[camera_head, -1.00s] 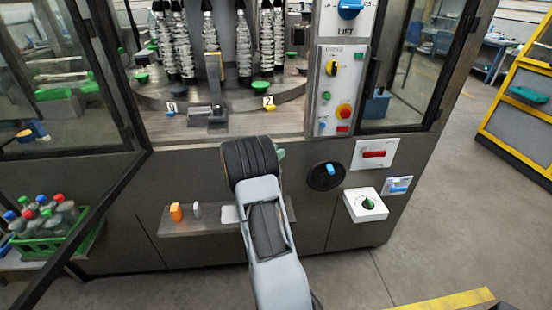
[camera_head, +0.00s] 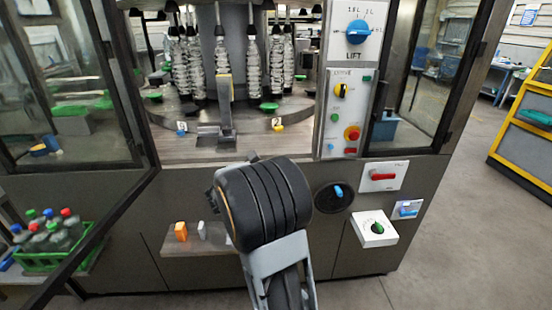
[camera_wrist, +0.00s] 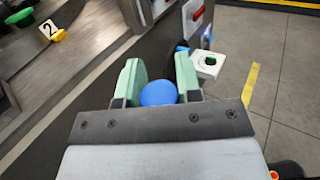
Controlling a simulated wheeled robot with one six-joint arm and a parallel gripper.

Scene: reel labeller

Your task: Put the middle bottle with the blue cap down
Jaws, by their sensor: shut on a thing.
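In the wrist view my gripper (camera_wrist: 158,85) has its two green fingers shut on a bottle with a blue cap (camera_wrist: 158,92). Only the round blue cap shows between the fingers; the bottle's body is hidden below it. In the head view my dark arm end stands in front of the machine's lower front panel and hides the gripper and the held bottle. The machine's deck (camera_head: 180,148) lies just beyond, with green pads, a yellow "2" marker (camera_head: 278,125) and a blue marker (camera_head: 181,128).
A green crate (camera_head: 45,262) with red-, blue- and green-capped bottles stands at the lower left. A small shelf (camera_head: 190,243) carries an orange item. The open glass door (camera_head: 75,235) edges the left. A control panel (camera_head: 345,110) and a white knob box (camera_head: 374,229) are right.

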